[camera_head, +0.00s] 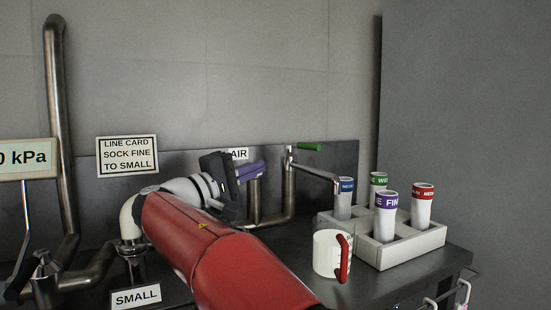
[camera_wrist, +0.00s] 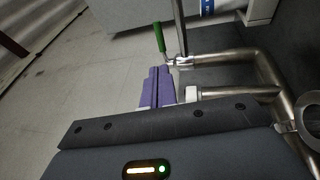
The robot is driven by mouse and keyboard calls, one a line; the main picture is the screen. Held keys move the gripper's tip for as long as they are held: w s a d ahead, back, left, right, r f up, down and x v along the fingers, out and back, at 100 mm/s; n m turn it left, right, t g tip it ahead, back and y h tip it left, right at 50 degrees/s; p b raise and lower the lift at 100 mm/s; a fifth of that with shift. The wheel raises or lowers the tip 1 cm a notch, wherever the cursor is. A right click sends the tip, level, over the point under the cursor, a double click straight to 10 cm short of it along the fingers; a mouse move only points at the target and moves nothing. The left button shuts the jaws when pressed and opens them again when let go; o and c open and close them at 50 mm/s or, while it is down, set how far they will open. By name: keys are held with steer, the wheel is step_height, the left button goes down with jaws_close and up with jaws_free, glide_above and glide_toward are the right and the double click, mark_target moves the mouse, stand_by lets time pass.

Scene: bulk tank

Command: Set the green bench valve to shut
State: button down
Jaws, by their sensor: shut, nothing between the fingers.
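The green bench valve shows as a green lever handle (camera_head: 309,146) on a steel pipe at the back of the bench, pointing right along the wall panel. In the wrist view the green handle (camera_wrist: 159,38) sticks up from the silver valve body (camera_wrist: 181,62). My gripper (camera_head: 264,165) has purple fingers and is left of the valve in the head view. In the wrist view the purple fingertips (camera_wrist: 160,70) are together, empty, and end close to the handle's base. I cannot tell whether they touch it.
A white mug (camera_head: 326,254) with a red handle stands on the bench. A grey tray (camera_head: 405,250) holds several labelled white cylinders at the right. A steel spout (camera_head: 315,172) reaches right from the valve. Steel pipes (camera_wrist: 268,75) stand close beside my fingers. An AIR label (camera_head: 239,154) is behind my gripper.

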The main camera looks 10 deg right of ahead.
mark_target(301, 168)
steer(key=p+x, duration=0.2)
steer(key=x, duration=1.1)
steer(key=shift+s+d, duration=0.1)
steer(key=shift+d+f, duration=0.1)
steer(key=shift+d+n+t+y+b, duration=0.5)
steer(key=shift+n+t+y+b, duration=0.35)
steer(key=shift+t+b, duration=0.35)
steer(key=shift+w+d+b, duration=0.35)
steer(key=shift+d+b, duration=0.1)
steer(key=shift+d, duration=0.2)
steer(key=shift+w+d+b, duration=0.35)
steer(key=shift+d+b, duration=0.05)
steer(key=shift+d, duration=0.3)
